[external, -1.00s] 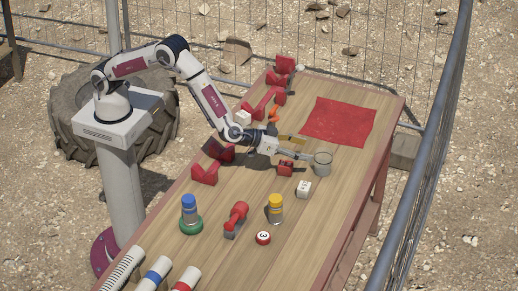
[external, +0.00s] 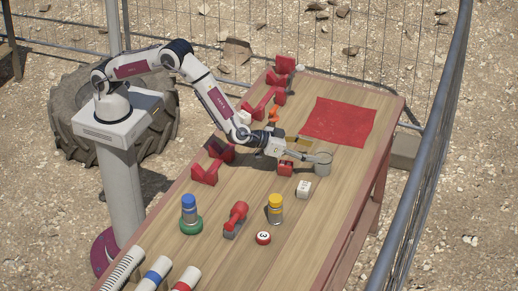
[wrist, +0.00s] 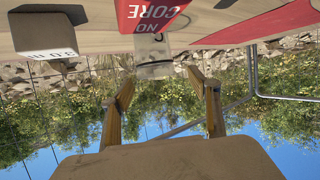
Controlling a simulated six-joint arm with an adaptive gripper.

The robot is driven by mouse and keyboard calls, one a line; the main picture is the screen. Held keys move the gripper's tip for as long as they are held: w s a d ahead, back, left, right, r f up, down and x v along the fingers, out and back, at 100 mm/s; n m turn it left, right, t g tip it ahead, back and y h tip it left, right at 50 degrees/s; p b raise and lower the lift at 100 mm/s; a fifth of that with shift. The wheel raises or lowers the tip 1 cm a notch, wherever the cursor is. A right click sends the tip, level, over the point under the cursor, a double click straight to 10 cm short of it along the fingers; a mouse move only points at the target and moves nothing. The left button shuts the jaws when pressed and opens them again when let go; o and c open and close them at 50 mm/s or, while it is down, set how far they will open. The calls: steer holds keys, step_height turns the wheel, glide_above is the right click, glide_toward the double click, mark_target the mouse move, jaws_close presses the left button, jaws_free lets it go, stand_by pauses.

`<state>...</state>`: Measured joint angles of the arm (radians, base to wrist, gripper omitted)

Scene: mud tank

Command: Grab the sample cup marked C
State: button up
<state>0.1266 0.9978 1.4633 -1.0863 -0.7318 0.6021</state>
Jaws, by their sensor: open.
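A small grey, see-through cup (external: 323,168) stands on the wooden table near its right edge. In the wrist view, which is upside down, the cup (wrist: 155,68) shows just beyond and between my fingertips; a dark curved mark is near its base, too small to read surely. My gripper (external: 312,156) is open and low over the table, reaching toward the cup from the left. Its two tan fingers (wrist: 162,78) are spread apart in the wrist view with nothing held. I cannot tell whether a finger touches the cup.
A red block with white lettering (wrist: 150,12) lies close to the cup, and a white marked cube (external: 304,188) is nearer the front. A red cloth (external: 338,121) lies behind. Yellow-topped (external: 275,210) and blue-topped (external: 189,208) jars stand toward the front. The table's right edge is close.

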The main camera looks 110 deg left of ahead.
mark_target(322, 153)
steer(key=shift+w+a+f, duration=0.15)
steer(key=shift+w+a, duration=0.1)
steer(key=shift+w, duration=0.45)
steer(key=shift+w+a+f, duration=0.15)
steer(key=shift+w+a, duration=0.1)
steer(key=shift+w, duration=0.45)
steer(key=shift+x, duration=1.15)
steer(key=c, duration=1)
